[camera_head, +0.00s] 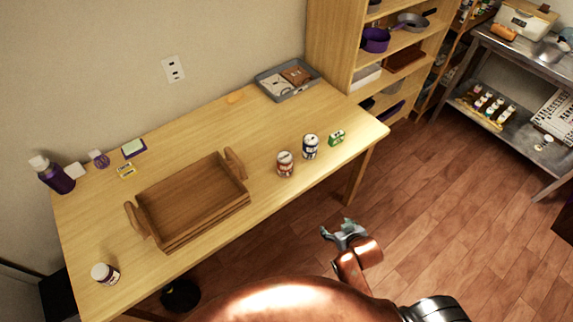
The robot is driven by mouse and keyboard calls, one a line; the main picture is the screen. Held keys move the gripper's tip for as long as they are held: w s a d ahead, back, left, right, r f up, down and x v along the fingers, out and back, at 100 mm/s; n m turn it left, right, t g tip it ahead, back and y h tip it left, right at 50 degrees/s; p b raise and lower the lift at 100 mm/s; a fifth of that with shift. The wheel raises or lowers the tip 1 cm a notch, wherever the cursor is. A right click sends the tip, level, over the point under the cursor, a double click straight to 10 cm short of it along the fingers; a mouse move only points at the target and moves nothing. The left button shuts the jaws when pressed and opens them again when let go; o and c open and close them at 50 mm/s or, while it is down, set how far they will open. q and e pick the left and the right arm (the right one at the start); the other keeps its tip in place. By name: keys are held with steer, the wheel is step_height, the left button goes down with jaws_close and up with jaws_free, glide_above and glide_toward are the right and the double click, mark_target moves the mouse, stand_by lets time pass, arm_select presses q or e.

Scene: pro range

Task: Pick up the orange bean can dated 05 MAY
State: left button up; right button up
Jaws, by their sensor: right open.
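A can with an orange-brown and white label (285,164) stands upright on the wooden table (262,121), to the right of the wooden tray. Its printed date is too small to read. My left gripper is not in view.
A wooden handled tray (190,200) fills the table's middle left. A grey tray (270,92) with items sits at the back. A white-capped jar (105,273) and a purple bottle (53,175) stand at the left.

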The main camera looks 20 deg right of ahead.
steer(key=w+a+r+t, duration=0.2)
steer(key=w+r, duration=0.1)
steer(key=w, duration=0.3)
steer(key=w+a+r+t, duration=0.2)
steer(key=w+a+r, duration=0.1)
steer(key=w, duration=0.3)
steer(key=n+t+y, duration=0.1)
steer(key=t+y, duration=0.2)
glide_toward(285, 158)
steer(key=w+f, duration=0.2)
steer(key=w, duration=0.1)
steer(key=shift+a+f, duration=0.1)
steer(key=shift+a, duration=0.1)
steer(key=b+x, duration=0.1)
steer(key=x, duration=0.6)
steer(key=shift+w+b, duration=0.3)
steer(key=shift+b, duration=0.05)
steer(key=shift+c, duration=0.2)
steer(key=shift+r, duration=0.2)
steer(key=c, duration=1.6)
